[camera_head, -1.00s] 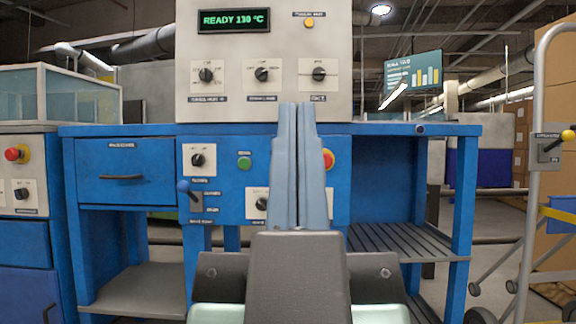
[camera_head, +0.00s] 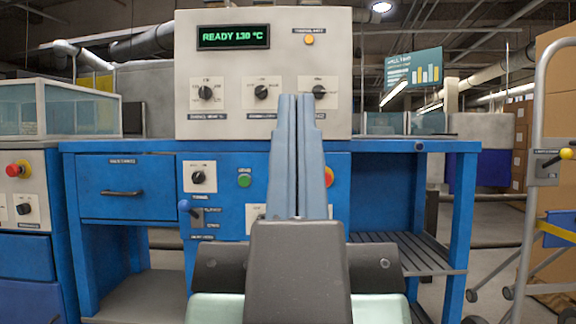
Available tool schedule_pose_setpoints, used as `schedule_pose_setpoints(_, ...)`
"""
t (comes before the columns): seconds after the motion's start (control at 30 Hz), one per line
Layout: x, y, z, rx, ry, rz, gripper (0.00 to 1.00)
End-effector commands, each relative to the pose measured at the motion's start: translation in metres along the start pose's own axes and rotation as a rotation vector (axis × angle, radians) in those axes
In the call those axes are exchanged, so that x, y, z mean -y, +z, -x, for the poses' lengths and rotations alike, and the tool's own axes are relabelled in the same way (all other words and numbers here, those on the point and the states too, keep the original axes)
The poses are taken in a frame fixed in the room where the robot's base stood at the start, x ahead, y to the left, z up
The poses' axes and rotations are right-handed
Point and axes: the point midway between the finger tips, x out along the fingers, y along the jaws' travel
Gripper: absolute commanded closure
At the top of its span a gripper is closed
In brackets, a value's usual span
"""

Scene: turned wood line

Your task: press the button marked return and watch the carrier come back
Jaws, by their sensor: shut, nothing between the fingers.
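My gripper (camera_head: 297,98) points away from me in the middle of the view. Its blue-grey fingers are together and empty, and the tips overlap the lower part of the grey control panel (camera_head: 220,115). A green button (camera_head: 244,180) sits on the blue front, left of the fingers. The small labels are too blurred to read, so I cannot tell which button is marked return. I cannot make out a carrier.
The display (camera_head: 233,37) reads READY 130 °C. Near the green button are a knob (camera_head: 198,178) and a blue-tipped lever (camera_head: 185,205). A red emergency-style button (camera_head: 17,169) is at far left. A trolley (camera_head: 535,180) stands at right, beside a slatted shelf (camera_head: 410,254).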

Motion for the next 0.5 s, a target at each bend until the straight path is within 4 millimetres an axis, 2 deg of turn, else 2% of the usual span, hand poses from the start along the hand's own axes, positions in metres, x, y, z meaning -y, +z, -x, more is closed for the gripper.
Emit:
schedule_pose_setpoints(0.03,0.0,-0.025,-0.026,-0.001,0.0,-0.001,1.0)
schedule_pose_setpoints(0.5,-0.001,-0.136,-0.143,0.0,-0.001,-0.008,1.0)
